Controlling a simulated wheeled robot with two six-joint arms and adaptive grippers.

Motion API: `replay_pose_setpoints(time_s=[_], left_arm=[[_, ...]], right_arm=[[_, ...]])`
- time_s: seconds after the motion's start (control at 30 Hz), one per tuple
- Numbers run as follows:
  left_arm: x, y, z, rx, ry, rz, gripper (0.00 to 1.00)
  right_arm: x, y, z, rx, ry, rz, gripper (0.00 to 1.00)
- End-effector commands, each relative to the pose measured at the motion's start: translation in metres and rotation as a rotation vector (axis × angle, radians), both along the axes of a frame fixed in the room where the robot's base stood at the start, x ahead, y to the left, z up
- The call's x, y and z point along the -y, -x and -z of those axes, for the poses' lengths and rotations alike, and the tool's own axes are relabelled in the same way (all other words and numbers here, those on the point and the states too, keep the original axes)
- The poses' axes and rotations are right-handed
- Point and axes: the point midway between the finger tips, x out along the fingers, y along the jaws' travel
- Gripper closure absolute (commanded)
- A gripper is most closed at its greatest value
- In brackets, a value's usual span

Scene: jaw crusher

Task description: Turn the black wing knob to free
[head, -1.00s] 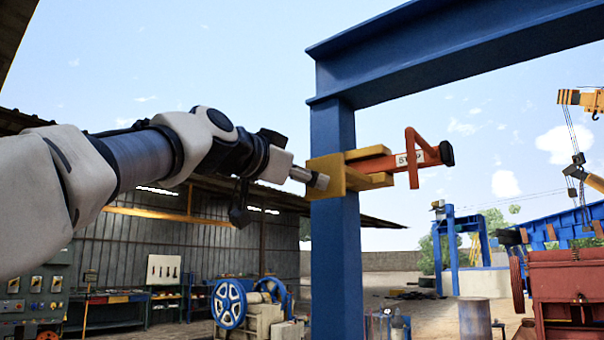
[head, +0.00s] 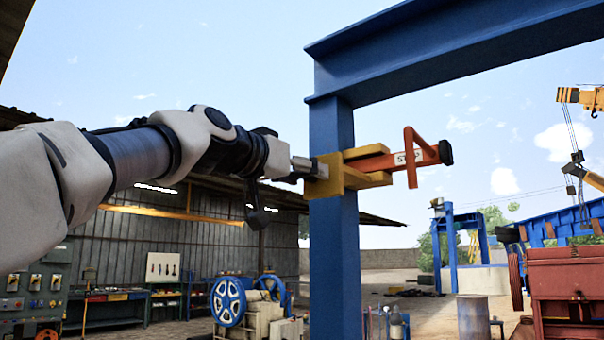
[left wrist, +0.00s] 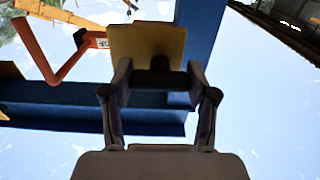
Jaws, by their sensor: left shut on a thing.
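The black wing knob (left wrist: 160,76) shows as a dark shape between the fingertips in the left wrist view, against a yellow plate (left wrist: 147,44). My left gripper (left wrist: 159,70) is shut on it, one finger on each side. In the head view my left gripper (head: 304,168) reaches the left side of the yellow bracket (head: 335,181) on the blue post, and the knob is hidden there by the fingers. An orange-red lever (head: 411,152) with a white label and a black end sticks out to the right of the bracket. My right gripper is not in view.
The blue post (head: 335,255) and the blue beam (head: 450,45) above stand close to my left arm. A blue-wheeled machine (head: 229,302) and workbenches are behind at lower left. A red machine (head: 570,285) is at right.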

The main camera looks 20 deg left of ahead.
Motion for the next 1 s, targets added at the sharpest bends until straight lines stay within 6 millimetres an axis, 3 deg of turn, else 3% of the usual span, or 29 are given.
replay_pose_setpoints(time_s=[0.2, 0.23, 0.3, 0.83, 1.0], left_arm=[[-0.0009, 0.0013, -0.0037, 0.008, 0.003, -0.002, 0.77], [-0.0009, 0.0013, -0.0037, 0.008, 0.003, -0.002, 0.35], [-0.0008, 0.0011, -0.0033, 0.008, 0.003, -0.001, 0.17], [0.0000, 0.0000, -0.0001, 0.003, -0.006, 0.000, 0.17], [0.0000, -0.0001, 0.0004, 0.045, -0.125, 0.000, 0.17]], right_arm=[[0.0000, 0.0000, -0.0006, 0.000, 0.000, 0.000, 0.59], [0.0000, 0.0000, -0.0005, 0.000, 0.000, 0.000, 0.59], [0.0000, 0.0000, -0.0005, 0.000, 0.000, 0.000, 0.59], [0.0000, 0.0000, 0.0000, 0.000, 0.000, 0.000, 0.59], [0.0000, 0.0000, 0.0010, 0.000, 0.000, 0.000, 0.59]])
